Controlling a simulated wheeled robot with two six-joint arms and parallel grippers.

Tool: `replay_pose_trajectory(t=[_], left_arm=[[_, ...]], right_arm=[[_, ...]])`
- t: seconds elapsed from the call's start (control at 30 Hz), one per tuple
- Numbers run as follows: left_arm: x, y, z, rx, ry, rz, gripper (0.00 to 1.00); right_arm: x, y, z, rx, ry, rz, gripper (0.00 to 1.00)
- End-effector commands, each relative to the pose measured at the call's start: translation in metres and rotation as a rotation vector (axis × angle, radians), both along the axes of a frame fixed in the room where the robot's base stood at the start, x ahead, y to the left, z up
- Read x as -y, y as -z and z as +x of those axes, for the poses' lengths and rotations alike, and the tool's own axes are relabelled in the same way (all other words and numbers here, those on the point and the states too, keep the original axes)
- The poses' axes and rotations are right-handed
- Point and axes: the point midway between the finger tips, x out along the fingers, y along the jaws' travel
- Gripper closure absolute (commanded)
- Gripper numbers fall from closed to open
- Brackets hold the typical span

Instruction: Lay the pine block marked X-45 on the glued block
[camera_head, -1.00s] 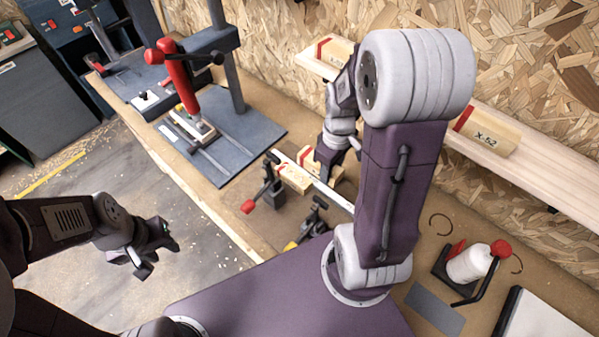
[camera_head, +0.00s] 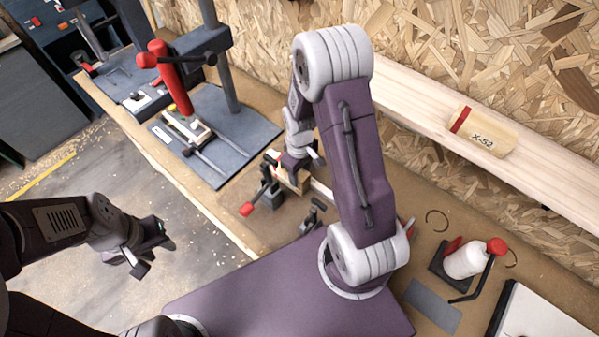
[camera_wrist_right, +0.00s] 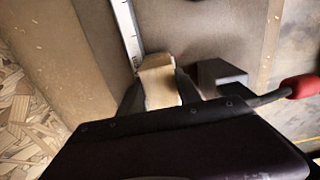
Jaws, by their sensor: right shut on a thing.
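My right gripper (camera_head: 299,172) is shut on a pale pine block, which shows between the fingers in the right wrist view (camera_wrist_right: 158,82). No marking is readable on it, so I cannot confirm X-45. In the head view the gripper is at the red-handled clamp, where pale wood (camera_head: 288,181) shows below the fingers. I cannot tell the held block from the glued block there, nor whether they touch. My left gripper (camera_head: 138,258) is empty, with fingers apart, over the floor left of the bench.
The red-handled clamp (camera_head: 262,192) stands beside the right gripper. A block marked X-52 (camera_head: 482,132) lies on the wall shelf (camera_head: 425,105). A glue bottle (camera_head: 465,262) stands at right. A drill press (camera_head: 222,130) stands at back left.

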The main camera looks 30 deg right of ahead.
Motion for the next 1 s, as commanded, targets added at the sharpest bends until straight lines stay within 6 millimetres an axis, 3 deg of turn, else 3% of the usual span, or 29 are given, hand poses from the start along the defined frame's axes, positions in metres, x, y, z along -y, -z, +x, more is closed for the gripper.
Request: replay_pose_trajectory(t=[0.17,0.2,0.27,0.67,0.77,1.0], left_arm=[[0.0,0.004,0.0,0.0,0.0,0.0,0.64],[0.0,0.003,0.0,0.0,0.0,0.0,0.64],[0.0,0.003,0.0,0.0,0.0,0.0,0.64],[0.0,-0.001,0.0,0.0,0.0,0.0,0.64],[0.0,0.002,0.0,0.0,0.0,0.0,0.64],[0.0,0.005,0.0,0.0,0.0,0.0,0.64]], right_arm=[[0.0,0.005,0.0,0.0,0.0,0.0,1.0],[0.0,0.004,0.0,0.0,0.0,0.0,0.51],[0.0,0.004,0.0,0.0,0.0,0.0,0.38],[0.0,-0.004,0.001,0.002,0.0,0.0,0.38],[0.0,-0.02,0.002,0.007,0.0,0.0,0.38],[0.0,-0.076,0.001,0.008,0.0,-0.001,0.38]])
